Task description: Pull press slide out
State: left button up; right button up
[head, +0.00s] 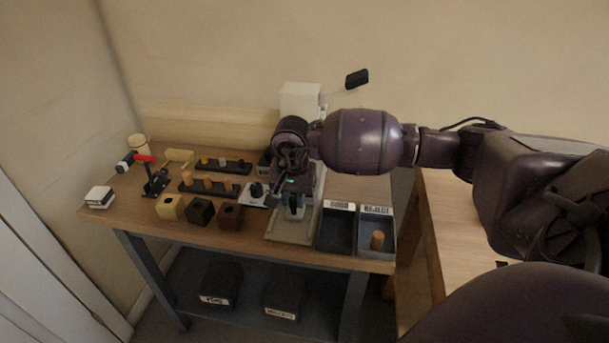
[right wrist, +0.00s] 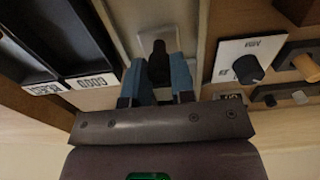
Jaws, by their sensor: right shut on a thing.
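The press (head: 301,99) stands at the back of the bench, a pale block with a black-ended lever (head: 357,78) reaching up to the right. Its slide base (head: 289,234) runs to the front edge of the bench. In the right wrist view, the slide's black handle (right wrist: 158,62) stands on a small pale plate (right wrist: 150,37) between two rails. My right gripper (head: 294,207) is over the front part of the base, with its blue fingers (right wrist: 161,84) shut on the black handle. My forearm and wrist hide much of the press. My left gripper is not in view.
The GOOD tray (head: 336,231) and the REJECT tray (head: 375,218) sit close right of the base; a wooden peg (head: 377,240) is in REJECT. A dial plate (head: 256,195), blocks (head: 202,211) and peg racks (head: 208,186) stand to the left.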

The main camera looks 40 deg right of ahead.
jog(key=shift+s+a, duration=0.5)
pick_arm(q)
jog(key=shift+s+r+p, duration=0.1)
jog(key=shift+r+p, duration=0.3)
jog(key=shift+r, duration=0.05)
pick_arm(e)
jog(key=shift+s+a, duration=0.65)
jog(key=shift+a, duration=0.15)
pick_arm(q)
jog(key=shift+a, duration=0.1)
pick_arm(e)
jog(key=shift+s+a, duration=0.2)
jog(key=shift+a, duration=0.05)
jog(key=shift+s+a, duration=0.35)
jog(key=shift+a, duration=0.05)
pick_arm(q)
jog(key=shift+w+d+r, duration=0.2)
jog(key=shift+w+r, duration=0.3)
pick_arm(e)
jog(key=o, duration=0.7)
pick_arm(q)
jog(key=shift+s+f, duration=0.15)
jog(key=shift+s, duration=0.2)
